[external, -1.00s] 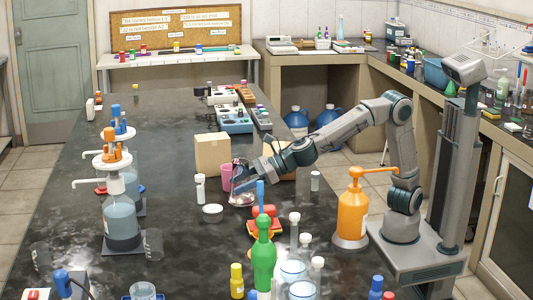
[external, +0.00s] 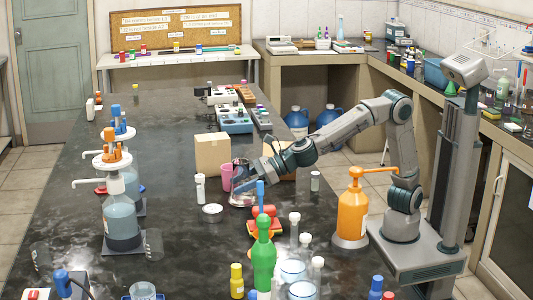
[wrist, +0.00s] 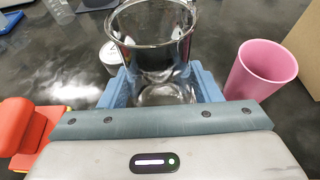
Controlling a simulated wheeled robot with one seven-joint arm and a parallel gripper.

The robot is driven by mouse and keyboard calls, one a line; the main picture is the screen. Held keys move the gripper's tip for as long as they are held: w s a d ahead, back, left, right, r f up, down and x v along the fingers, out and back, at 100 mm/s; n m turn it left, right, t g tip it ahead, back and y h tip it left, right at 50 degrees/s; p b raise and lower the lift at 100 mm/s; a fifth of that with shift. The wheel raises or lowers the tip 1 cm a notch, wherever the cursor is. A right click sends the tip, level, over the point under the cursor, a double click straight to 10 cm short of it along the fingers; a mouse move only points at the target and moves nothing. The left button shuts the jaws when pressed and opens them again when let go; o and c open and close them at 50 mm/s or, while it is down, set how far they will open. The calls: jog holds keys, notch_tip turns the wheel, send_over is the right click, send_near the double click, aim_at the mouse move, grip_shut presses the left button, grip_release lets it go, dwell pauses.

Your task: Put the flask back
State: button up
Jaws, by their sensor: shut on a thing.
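The flask (wrist: 155,40) is a clear glass vessel with a wide round rim, upright in the wrist view. My gripper (wrist: 161,90) is shut on it, with a blue finger on each side of the glass. In the external view my gripper (external: 243,183) is low over the middle of the dark bench, beside a pink cup. The flask (external: 240,199) is small there and partly hidden by the fingers. I cannot tell whether its base touches the bench.
The pink cup (wrist: 262,70) stands close on the right in the wrist view. A cardboard box (external: 212,154) is behind it. A white-lidded dish (external: 212,213) and a white bottle (external: 200,188) stand nearby. A red and yellow item (external: 262,222) lies in front.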

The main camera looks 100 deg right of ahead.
jog(key=shift+s+r+p, duration=0.2)
jog(key=shift+p, duration=0.4)
